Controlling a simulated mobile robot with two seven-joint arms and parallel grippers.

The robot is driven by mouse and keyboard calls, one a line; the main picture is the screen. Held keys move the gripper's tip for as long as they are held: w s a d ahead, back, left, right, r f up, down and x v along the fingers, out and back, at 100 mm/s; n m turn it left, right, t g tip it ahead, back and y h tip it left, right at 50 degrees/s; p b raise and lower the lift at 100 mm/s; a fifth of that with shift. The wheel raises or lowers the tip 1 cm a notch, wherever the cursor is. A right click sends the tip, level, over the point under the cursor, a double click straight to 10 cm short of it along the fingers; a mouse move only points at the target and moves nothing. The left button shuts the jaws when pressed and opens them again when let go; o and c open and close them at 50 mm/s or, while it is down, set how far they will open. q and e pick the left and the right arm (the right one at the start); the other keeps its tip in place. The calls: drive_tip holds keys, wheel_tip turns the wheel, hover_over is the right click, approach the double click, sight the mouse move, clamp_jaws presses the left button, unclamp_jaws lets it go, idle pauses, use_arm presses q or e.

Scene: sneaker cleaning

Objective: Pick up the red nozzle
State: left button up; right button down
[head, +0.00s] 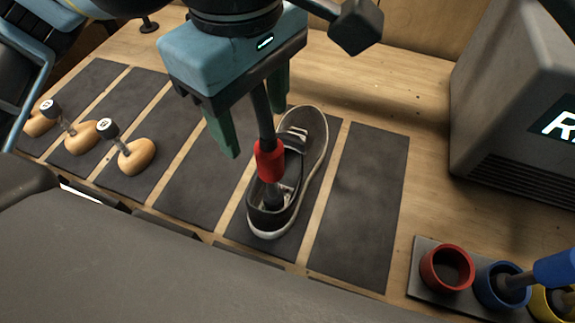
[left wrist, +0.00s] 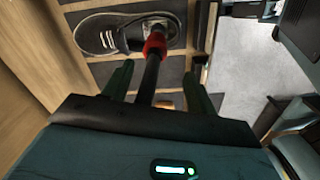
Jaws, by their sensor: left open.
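The red nozzle (head: 270,160) has a dark shaft and a red collar. It stands tilted with its lower end inside the dark sneaker (head: 312,133). Its red collar also shows in the left wrist view (left wrist: 154,45). My left gripper (head: 255,132) is above the sneaker, with its green fingers apart. In the left wrist view the shaft runs between the fingers of my left gripper (left wrist: 157,75), with a gap on each side. The top of the shaft is hidden by the gripper body. My right gripper is not in view.
The sneaker stands on one of several dark mats (head: 360,205). A grey machine (head: 515,105) is at the right. At the front right are an empty red cup (head: 447,268), a blue cup (head: 500,287) with a blue-ended tool, and a yellow cup.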

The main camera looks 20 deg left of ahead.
sight(260, 133)
use_arm(q)
drive_tip(key=shift+f, duration=0.45)
drive_tip(key=shift+w+f, duration=0.1)
drive_tip(key=shift+w, duration=0.25)
drive_tip(key=shift+s+d+f, duration=0.1)
drive_tip(key=shift+s+f, duration=0.15)
drive_tip(key=shift+f, duration=0.6)
drive_tip(key=shift+w+f, duration=0.2)
drive_tip(key=shift+f, duration=0.3)
drive_tip(key=shift+d+f, duration=0.2)
drive_tip(key=shift+f, duration=1.05)
drive_tip(key=shift+d+f, duration=0.2)
drive_tip(key=shift+f, duration=1.05)
clamp_jaws()
